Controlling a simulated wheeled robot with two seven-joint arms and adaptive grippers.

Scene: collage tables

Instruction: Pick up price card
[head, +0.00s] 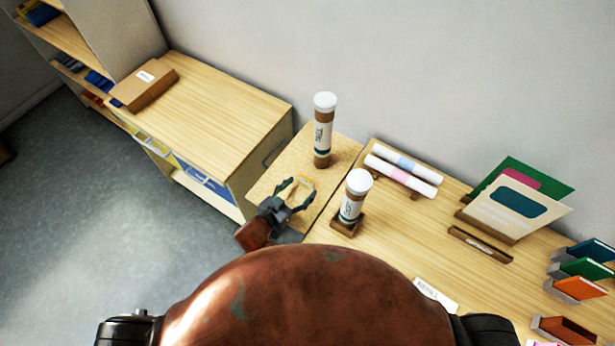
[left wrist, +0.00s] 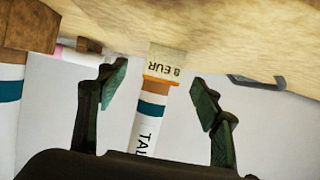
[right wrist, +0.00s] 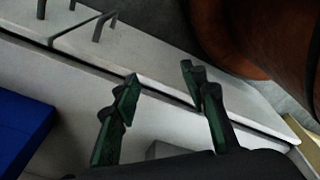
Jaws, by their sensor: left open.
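The price card (left wrist: 165,62) is a small pale card reading "8 EUR" with an orange edge, upside down in the left wrist view. In the head view the orange and pale price card (head: 304,181) stands at the front part of the cork-coloured table top. My left gripper (head: 298,193) is open at the card. In the left wrist view the card shows between the spread fingers (left wrist: 156,80), touching neither visibly. My right gripper (right wrist: 162,85) is open and empty, seen only in the right wrist view.
A tall labelled tube (head: 323,130) stands behind the card. Another tube (head: 355,195) stands in a wooden holder to the right. Rolled papers (head: 403,170), coloured cards (head: 515,205) and a "REFILL" sign (head: 436,294) are further right. A wooden cabinet (head: 215,115) with a brown box (head: 145,85) stands left.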

